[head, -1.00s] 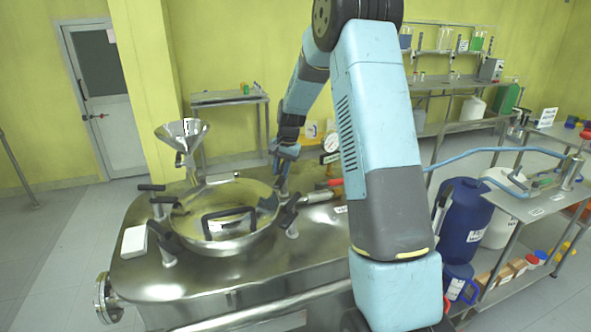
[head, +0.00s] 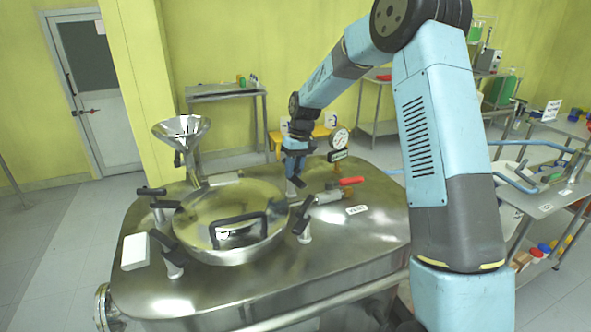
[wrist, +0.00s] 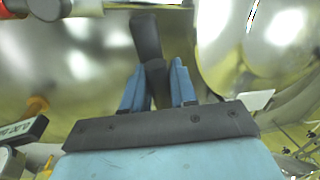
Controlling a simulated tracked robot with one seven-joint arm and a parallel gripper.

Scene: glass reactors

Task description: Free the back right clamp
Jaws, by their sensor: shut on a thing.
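The back right clamp has a black handle (wrist: 146,36) that runs between the two blue fingers in the wrist view. My gripper (wrist: 158,88) is shut on this handle. In the head view my gripper (head: 292,176) reaches down just outside the back right rim of the round steel lid (head: 192,222); the clamp there is mostly hidden by the fingers. The lid lies on the vessel top. In the wrist view the lid's curved edge (wrist: 235,75) is right of the handle, with a gap between.
A pressure gauge (head: 340,139) and a red-handled valve (head: 350,181) are close right of my gripper. A white box (head: 135,251) sits front left.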

